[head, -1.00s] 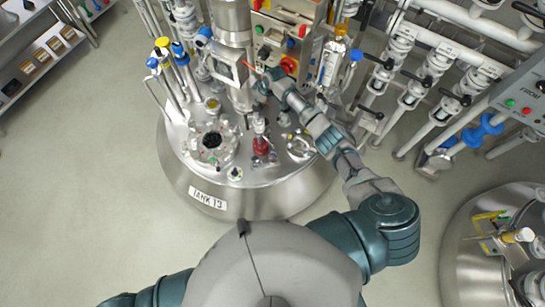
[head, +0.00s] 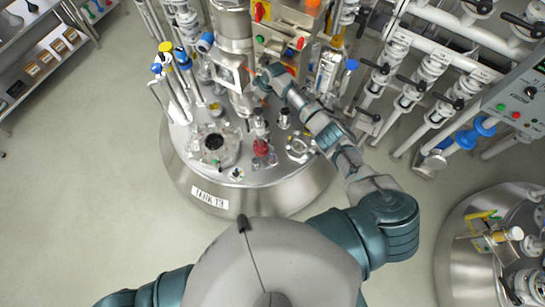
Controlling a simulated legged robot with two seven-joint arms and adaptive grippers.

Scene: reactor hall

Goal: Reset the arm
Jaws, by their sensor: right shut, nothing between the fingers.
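My right arm reaches up from the lower middle over the steel tank labelled TANK 13 (head: 210,198). My right gripper (head: 264,77) is at the far end of that arm, shut and empty. It is in front of the steel column and beside the control box (head: 283,42) with red and green parts. Whether it touches either cannot be told. My left gripper is out of the picture; only a part of the left arm shows at the bottom left.
A red valve (head: 261,148) and an open round port (head: 214,142) sit on the tank lid. Blue- and yellow-capped pipes (head: 172,72) rise at its left. White valve pipes (head: 400,98) stand at the right, above a second tank (head: 455,250). The floor (head: 80,190) at left is clear.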

